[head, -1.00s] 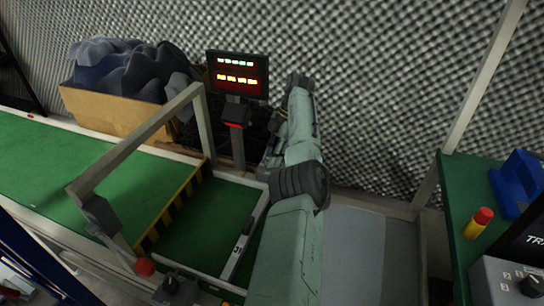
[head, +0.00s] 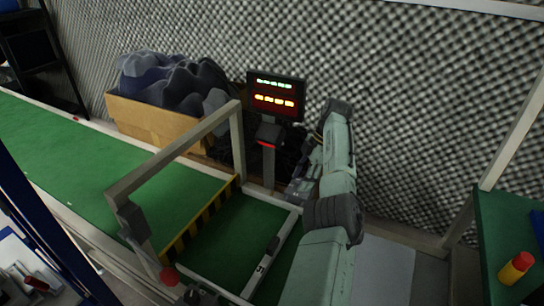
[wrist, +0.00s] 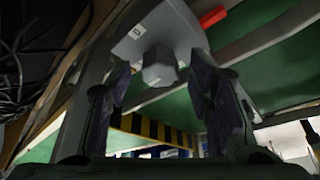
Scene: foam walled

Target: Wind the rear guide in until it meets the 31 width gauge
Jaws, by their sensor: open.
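The 31 width gauge (head: 262,264), a pale bar with a dark block and the figure 31, lies across the green belt bed in the head view. A pale rail (head: 268,193) runs along the bed's far side; I cannot tell whether it is the rear guide or whether it touches the gauge. In the wrist view a grey faceted knob (wrist: 158,68) sticks out from a grey housing (wrist: 165,28). My gripper (wrist: 160,80) is open, its purple-padded fingers on either side of the knob in the picture; contact is not clear. In the head view my arm partly hides the gripper.
A lit display (head: 275,97) stands on a post behind the bed. A grey arch (head: 180,150) and a yellow-black striped bar (head: 200,220) cross the belt. A cardboard box of dark foam (head: 155,122) is behind. Black cables (wrist: 35,60) hang left in the wrist view.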

